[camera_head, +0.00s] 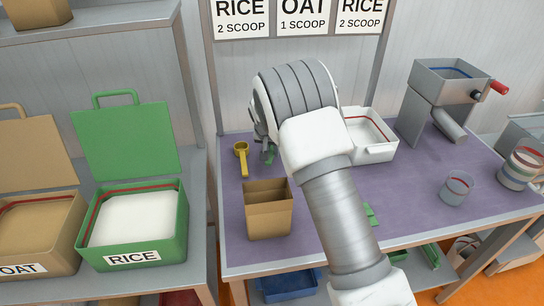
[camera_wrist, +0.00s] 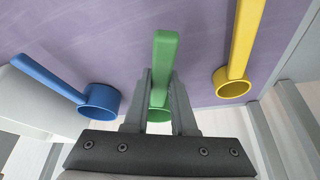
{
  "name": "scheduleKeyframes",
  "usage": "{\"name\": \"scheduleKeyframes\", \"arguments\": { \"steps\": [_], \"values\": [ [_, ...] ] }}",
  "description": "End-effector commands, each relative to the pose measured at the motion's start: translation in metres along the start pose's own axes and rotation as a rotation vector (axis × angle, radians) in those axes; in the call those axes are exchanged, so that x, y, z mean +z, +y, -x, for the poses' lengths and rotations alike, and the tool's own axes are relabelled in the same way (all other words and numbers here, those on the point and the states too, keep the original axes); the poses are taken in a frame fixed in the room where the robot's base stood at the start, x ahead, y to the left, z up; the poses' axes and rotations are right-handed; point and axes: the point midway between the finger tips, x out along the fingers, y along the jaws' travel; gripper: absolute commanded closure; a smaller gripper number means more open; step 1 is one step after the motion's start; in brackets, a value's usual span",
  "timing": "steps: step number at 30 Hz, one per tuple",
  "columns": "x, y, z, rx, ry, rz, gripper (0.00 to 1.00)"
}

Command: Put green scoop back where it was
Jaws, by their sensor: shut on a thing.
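My gripper (camera_head: 266,146) is over the back left of the purple table, partly hidden by my arm. In the wrist view, its two fingers (camera_wrist: 162,88) are shut on the green scoop (camera_wrist: 165,52), with the handle pointing away and the cup between the fingers. Only a small part of the green scoop (camera_head: 270,156) shows in the head view. The yellow scoop (camera_head: 241,156) is just left of it, and also shows at the right of the wrist view (camera_wrist: 240,50). A blue scoop (camera_wrist: 98,98) is at the left there. I cannot tell whether the green scoop touches the table.
An open brown box (camera_head: 268,220) stands in front of my gripper. A white bin (camera_head: 375,152) is behind my arm, right. A grey mill (camera_head: 440,95) and a cup (camera_head: 456,188) are farther right. Open green RICE (camera_head: 180,225) and tan OAT (camera_head: 62,240) boxes are left.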

Motion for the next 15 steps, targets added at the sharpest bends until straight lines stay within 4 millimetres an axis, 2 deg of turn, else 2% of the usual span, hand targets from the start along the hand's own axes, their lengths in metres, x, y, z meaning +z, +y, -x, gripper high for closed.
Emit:
{"name": "scheduleKeyframes", "arguments": {
  "steps": [3, 14, 15],
  "values": [
    [0.007, 0.000, -0.017, 0.001, -0.001, 0.001, 1.00],
    [0.010, 0.001, -0.022, 0.000, 0.000, 0.000, 1.00],
    [0.010, 0.001, -0.022, 0.000, 0.000, 0.000, 0.74]
  ]
}}
